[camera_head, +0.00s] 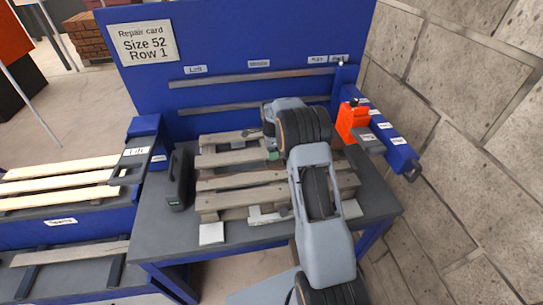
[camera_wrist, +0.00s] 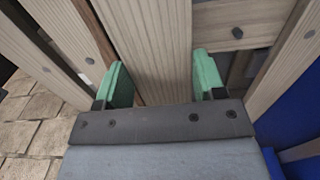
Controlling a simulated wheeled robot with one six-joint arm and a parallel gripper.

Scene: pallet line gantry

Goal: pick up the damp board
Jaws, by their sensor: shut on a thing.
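A weathered wooden pallet (camera_head: 225,183) lies on the grey bench, partly hidden behind my arm. My gripper (camera_head: 270,152) is low over its upper middle part. In the wrist view my gripper (camera_wrist: 160,78) has one green-padded finger on each side of a wooden board (camera_wrist: 153,40) and is shut on it. The board's far end runs out of the wrist view, and other planks with dark nail heads lie on both sides. I cannot tell by its colour whether this board is damp, or whether it is lifted off the pallet.
A blue back panel (camera_head: 240,45) with a repair card (camera_head: 148,43) reading "Size 52 Row 1" stands behind. A black case (camera_head: 179,180) is left of the pallet. An orange tool (camera_head: 352,120) and blue rail are at right, by a stone wall. Pale boards (camera_head: 60,185) lie in a left rack.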

